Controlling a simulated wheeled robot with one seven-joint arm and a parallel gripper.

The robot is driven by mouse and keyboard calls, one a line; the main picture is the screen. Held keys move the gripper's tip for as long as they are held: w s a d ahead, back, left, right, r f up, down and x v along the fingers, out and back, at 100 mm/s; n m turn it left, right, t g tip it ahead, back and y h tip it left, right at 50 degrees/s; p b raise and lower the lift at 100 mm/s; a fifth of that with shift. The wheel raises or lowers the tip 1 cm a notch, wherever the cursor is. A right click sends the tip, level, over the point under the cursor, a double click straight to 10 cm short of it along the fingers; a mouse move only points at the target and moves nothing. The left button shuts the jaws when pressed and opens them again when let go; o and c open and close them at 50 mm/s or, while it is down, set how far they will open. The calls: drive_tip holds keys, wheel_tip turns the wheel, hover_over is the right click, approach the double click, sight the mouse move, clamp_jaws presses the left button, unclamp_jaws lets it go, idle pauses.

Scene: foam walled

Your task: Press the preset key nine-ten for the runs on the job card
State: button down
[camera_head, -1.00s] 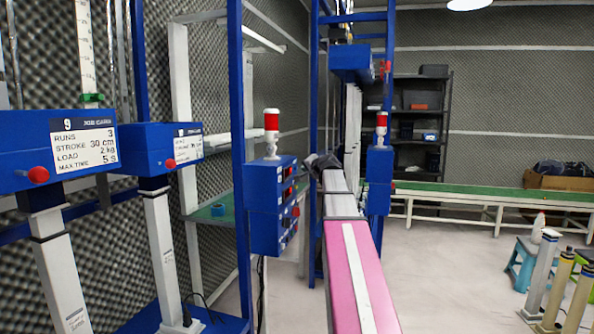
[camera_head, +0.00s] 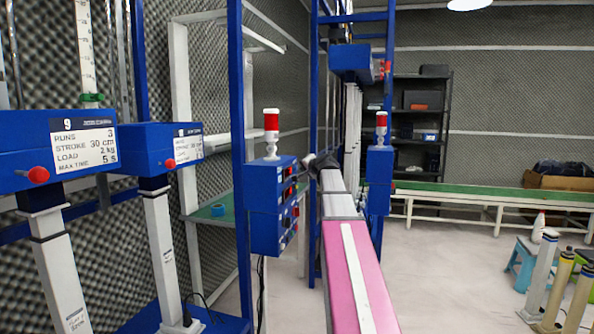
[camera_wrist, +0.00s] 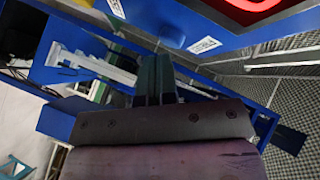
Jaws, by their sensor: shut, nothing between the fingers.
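The job card (camera_head: 84,149) on the blue box of station 9 at the left reads runs 3, stroke 30 cm, load 2 kg, max time 5 s. A blue control box (camera_head: 268,190) with red displays and small keys on its right-hand face stands at centre, under a red-and-white lamp. The key labels are too small to read. My gripper (camera_wrist: 155,78) is shut and empty in the wrist view, in front of blue surfaces. In the head view my wrist is beside the upper right of the control box; the fingertips cannot be made out, nor any contact.
A second blue station box (camera_head: 160,148) with a card stands behind the first. Another blue box with a lamp (camera_head: 380,180) stands just right of my arm. Blue uprights flank the control box. Stools and posts are at the right; the floor between is open.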

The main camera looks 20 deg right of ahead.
drive_tip(key=shift+w+a, duration=0.25)
drive_tip(key=shift+a, duration=0.15)
idle(0.4)
idle(0.4)
drive_tip(key=shift+s+d, duration=0.5)
drive_tip(key=shift+d, duration=0.25)
drive_tip(key=shift+s+d, duration=0.7)
drive_tip(key=shift+d, duration=0.35)
drive_tip(key=shift+s+d, duration=0.7)
drive_tip(key=shift+d, duration=0.3)
